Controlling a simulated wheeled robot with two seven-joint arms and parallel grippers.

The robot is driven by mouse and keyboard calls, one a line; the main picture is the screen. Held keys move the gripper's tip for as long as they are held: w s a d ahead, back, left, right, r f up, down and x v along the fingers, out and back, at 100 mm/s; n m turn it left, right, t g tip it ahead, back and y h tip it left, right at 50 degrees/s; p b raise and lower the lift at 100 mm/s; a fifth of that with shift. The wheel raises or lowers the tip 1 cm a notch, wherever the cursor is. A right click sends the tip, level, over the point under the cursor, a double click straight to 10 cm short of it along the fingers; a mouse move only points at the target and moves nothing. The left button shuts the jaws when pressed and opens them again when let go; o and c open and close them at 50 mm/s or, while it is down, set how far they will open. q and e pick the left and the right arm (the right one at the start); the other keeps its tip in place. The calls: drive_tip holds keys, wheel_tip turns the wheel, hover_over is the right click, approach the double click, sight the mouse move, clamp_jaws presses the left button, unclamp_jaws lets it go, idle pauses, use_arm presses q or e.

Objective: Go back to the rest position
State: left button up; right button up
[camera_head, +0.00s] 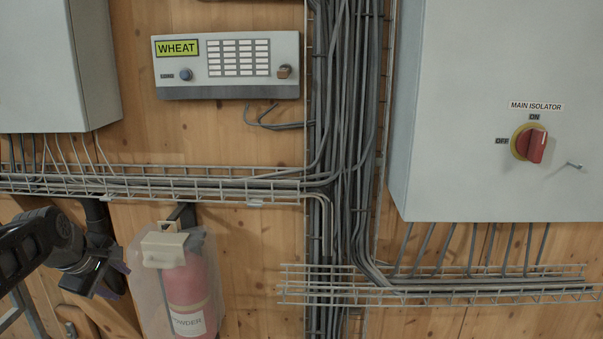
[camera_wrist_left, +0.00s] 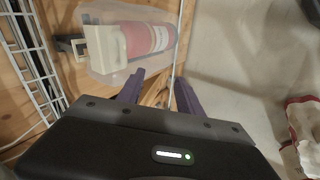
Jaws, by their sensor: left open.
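My left gripper (camera_head: 112,277) is at the lower left of the head view, left of the fire extinguisher and apart from it. In the left wrist view its two purple fingers (camera_wrist_left: 158,88) stand apart with nothing between them. My right gripper is in neither view.
A red powder extinguisher (camera_head: 188,290) hangs on the wooden wall in a clear cover (camera_head: 150,285). Wire cable trays (camera_head: 150,186) run across the wall. A grey cabinet (camera_head: 490,180) carries the red main isolator switch (camera_head: 531,145). A WHEAT panel (camera_head: 225,88) is above.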

use_arm(q)
drive_tip(key=w+d+f+m+t, duration=0.1)
drive_tip(key=w+d+f+m, duration=0.1)
drive_tip(key=d+f+m, duration=0.35)
drive_tip(key=w+d+f+m, duration=0.2)
drive_tip(key=w+d+f, duration=0.1)
drive_tip(key=f, duration=0.5)
drive_tip(key=s+d+f+m+g+h, duration=0.1)
drive_tip(key=s+d+f+m, duration=0.15)
drive_tip(key=d+f, duration=0.45)
drive_tip(key=s+d+f+m+h, duration=0.1)
drive_tip(key=s+d+f, duration=0.3)
drive_tip(key=f, duration=0.5)
drive_tip(key=s+d+f+m+g, duration=0.1)
drive_tip(key=s+d+f+g, duration=0.1)
drive_tip(key=s+d+f, duration=0.3)
drive_tip(key=s+d+f+m+g+h, duration=0.1)
drive_tip(key=s+d+f, duration=0.5)
drive_tip(key=s, duration=0.7)
drive_tip(key=s+d+f+m+g+h, duration=0.1)
drive_tip(key=s+d+f+g, duration=0.2)
drive_tip(key=s, duration=0.6)
wheel_tip(320, 180, down, 4)
drive_tip(key=shift+s+d+r+m+g, duration=0.3)
drive_tip(key=shift+s+d+m, duration=0.1)
drive_tip(key=shift+d, duration=0.85)
